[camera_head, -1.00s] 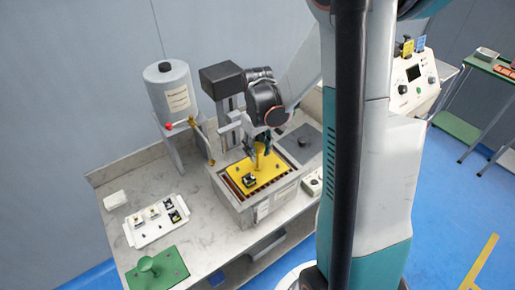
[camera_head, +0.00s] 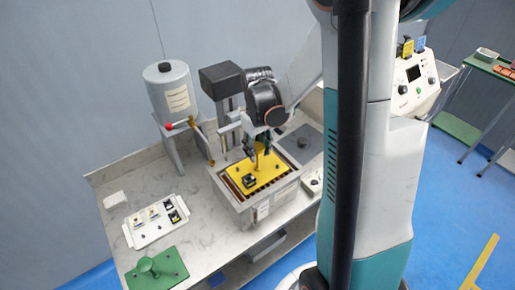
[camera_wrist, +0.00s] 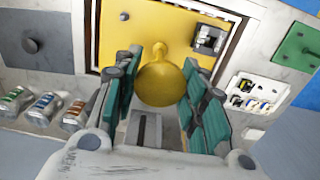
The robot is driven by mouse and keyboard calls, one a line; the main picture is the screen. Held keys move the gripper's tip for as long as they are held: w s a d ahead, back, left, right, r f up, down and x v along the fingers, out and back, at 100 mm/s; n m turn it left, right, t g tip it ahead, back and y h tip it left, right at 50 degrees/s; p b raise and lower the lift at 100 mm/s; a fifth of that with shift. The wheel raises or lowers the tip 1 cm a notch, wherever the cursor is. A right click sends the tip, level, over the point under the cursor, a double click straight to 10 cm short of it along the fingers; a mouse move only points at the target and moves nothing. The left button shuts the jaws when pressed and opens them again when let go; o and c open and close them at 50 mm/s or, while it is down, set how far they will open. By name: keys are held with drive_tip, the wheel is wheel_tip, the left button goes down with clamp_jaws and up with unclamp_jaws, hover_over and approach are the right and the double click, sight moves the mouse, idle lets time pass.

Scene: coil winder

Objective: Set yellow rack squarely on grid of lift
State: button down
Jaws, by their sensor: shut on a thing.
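The yellow rack (camera_head: 268,178) is a flat plate with an upright yellow handle (camera_wrist: 160,82) and a small black-and-white part (camera_wrist: 208,38) on it. My gripper (camera_head: 258,148) is shut on the handle, with a teal-padded finger on each side of it in the wrist view (camera_wrist: 162,65). The rack lies over the brown slatted grid (camera_head: 277,189) of the lift, inside the grey tank's opening. Slats show along its front and left edges. I cannot tell whether the rack touches the grid all round.
A grey lidded section (camera_head: 303,143) adjoins the tank opening. A grey canister (camera_head: 168,95) on a stand is behind left. A white tray of small parts (camera_head: 157,222) and a green plate with a knob (camera_head: 157,272) lie on the marble bench (camera_head: 205,245) at left.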

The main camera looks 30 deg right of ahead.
drive_tip(key=shift+f+b, duration=0.85)
drive_tip(key=shift+f, duration=0.05)
drive_tip(key=c, duration=0.9)
unclamp_jaws()
drive_tip(key=shift+r, duration=0.1)
wheel_tip(320, 180, up, 12)
drive_tip(key=shift+f, duration=0.1)
drive_tip(key=shift+a, duration=0.1)
